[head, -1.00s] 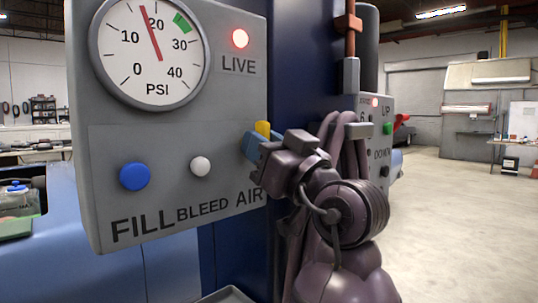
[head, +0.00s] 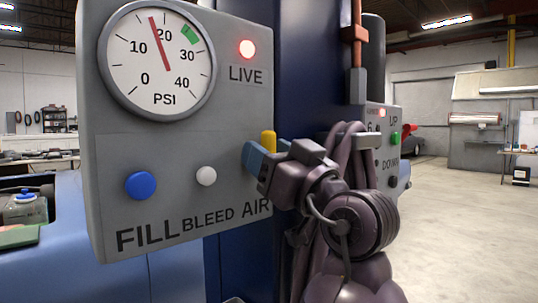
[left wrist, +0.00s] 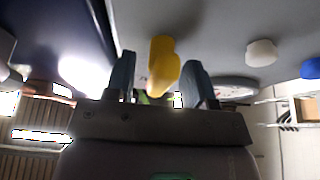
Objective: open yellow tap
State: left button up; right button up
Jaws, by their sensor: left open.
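The yellow tap (head: 268,142) sticks out from the right edge of the grey panel (head: 180,150), above the word AIR. My left gripper (head: 262,156) is at the tap, with its blue fingers open. In the left wrist view the tap (left wrist: 162,66) stands between the two open fingers (left wrist: 160,80), with a visible gap on each side. In the head view the fingers hide the lower part of the tap. My right gripper is in neither view.
The panel bears a pressure gauge (head: 157,60) reading a little under 20, a lit red LIVE lamp (head: 246,48), a blue FILL button (head: 140,185) and a white BLEED button (head: 206,176). A second control box (head: 383,150) stands behind my arm. Open floor lies to the right.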

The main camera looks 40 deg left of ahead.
pick_arm(q)
jog(key=b+v, duration=0.1)
jog(key=v, duration=0.9)
jog(key=shift+d+f, duration=0.15)
jog(key=shift+d, duration=0.25)
